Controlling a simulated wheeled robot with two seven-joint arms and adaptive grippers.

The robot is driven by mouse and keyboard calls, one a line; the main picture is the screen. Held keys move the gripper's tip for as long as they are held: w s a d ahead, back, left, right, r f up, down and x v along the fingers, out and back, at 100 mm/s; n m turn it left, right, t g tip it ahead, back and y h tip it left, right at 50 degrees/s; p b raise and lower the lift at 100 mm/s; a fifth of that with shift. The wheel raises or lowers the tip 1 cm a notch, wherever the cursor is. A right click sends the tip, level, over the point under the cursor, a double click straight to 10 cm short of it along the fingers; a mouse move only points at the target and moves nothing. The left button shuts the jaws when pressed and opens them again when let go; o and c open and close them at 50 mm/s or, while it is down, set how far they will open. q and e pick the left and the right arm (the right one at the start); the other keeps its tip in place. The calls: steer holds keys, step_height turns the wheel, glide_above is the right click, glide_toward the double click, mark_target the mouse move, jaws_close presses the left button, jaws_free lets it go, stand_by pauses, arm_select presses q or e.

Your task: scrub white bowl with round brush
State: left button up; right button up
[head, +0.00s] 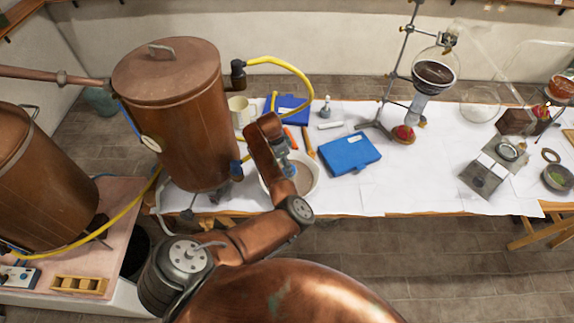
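The white bowl (316,184) stands on the white-covered table near its front edge, with a brownish interior. My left arm reaches over it, and my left gripper (289,170) points down at the bowl's left side, partly inside its outline. The arm's wrist hides part of the bowl and most of the gripper fingers. I cannot tell whether the fingers are open or shut, or whether they hold anything. I cannot make out the round brush; it may be hidden behind the wrist. My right gripper is out of view.
A large copper vessel (178,125) stands close left of the bowl, with a yellow hose (290,68) above. A blue case (349,154) lies right of the bowl. A cream mug (239,112) stands behind. Glassware on a stand (408,60) is farther right.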

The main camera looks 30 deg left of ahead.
arm_select(q)
steer(key=shift+s+a+b+x, duration=0.15)
steer(key=shift+b+x, duration=0.35)
steer(key=shift+x, duration=0.3)
steer(key=shift+s+a+b+x, duration=0.1)
steer(key=shift+a+b+x, duration=0.05)
steer(key=shift+b+x, duration=0.5)
steer(key=shift+s+a+b+x, duration=0.15)
steer(key=shift+b+x, duration=0.25)
steer(key=shift+x, duration=0.5)
steer(key=shift+w+f, duration=0.1)
steer(key=shift+f, duration=0.3)
steer(key=shift+f+b, duration=0.4)
steer(key=shift+b, duration=0.15)
